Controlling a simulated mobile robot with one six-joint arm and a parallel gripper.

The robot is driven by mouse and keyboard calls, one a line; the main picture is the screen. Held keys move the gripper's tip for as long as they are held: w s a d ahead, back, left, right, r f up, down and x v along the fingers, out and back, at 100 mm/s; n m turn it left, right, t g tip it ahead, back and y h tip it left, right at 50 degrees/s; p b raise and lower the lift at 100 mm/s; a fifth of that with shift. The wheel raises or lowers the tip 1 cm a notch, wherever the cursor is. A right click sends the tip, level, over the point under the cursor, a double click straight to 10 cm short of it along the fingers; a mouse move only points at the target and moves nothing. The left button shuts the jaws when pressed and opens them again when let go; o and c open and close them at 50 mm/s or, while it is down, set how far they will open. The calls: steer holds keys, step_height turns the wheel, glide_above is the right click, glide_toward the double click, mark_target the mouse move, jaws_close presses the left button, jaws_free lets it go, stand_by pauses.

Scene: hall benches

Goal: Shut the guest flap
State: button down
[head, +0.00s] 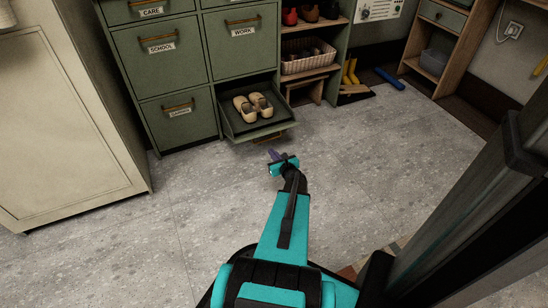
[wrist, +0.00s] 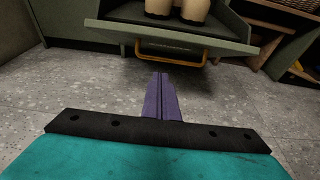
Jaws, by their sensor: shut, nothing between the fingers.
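The guest flap (head: 258,126) is the green bottom-right front of the cabinet, tilted open toward me, with a pair of tan shoes (head: 253,105) lying in it. Its brass handle (head: 269,137) is on the outer edge near the floor side; the handle also shows in the wrist view (wrist: 172,62). Any label on this flap is hidden. My gripper (head: 274,154), with purple fingers, is shut and empty, low in front of the flap. In the wrist view, my fingertips (wrist: 160,76) appear just below the handle; I cannot tell whether they touch it.
Closed green flaps labelled SCHOOL (head: 160,55) and WORK (head: 238,43) are around it. A cream cabinet (head: 65,120) stands at the left. A shelf with a basket (head: 308,60) and yellow boots (head: 350,72) are to the right.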

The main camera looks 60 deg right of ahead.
mark_target(266, 140)
steer(key=shift+w+d+r+b, duration=0.3)
steer(key=shift+w+d+b, duration=0.15)
steer(key=shift+w+d, duration=0.5)
steer(key=shift+w+d+r+b, duration=0.25)
steer(key=shift+w+d+b, duration=0.3)
steer(key=shift+w, duration=0.65)
steer(key=shift+w+d+r+b, duration=0.3)
steer(key=shift+w+d+b, duration=0.1)
steer(key=shift+w+d, duration=0.6)
steer(key=shift+w+a, duration=0.1)
steer(key=shift+a, duration=0.05)
steer(key=shift+r, duration=0.1)
steer(key=shift+w+r+p, duration=0.1)
steer(key=shift+w+p, duration=0.05)
steer(key=shift+p, duration=0.25)
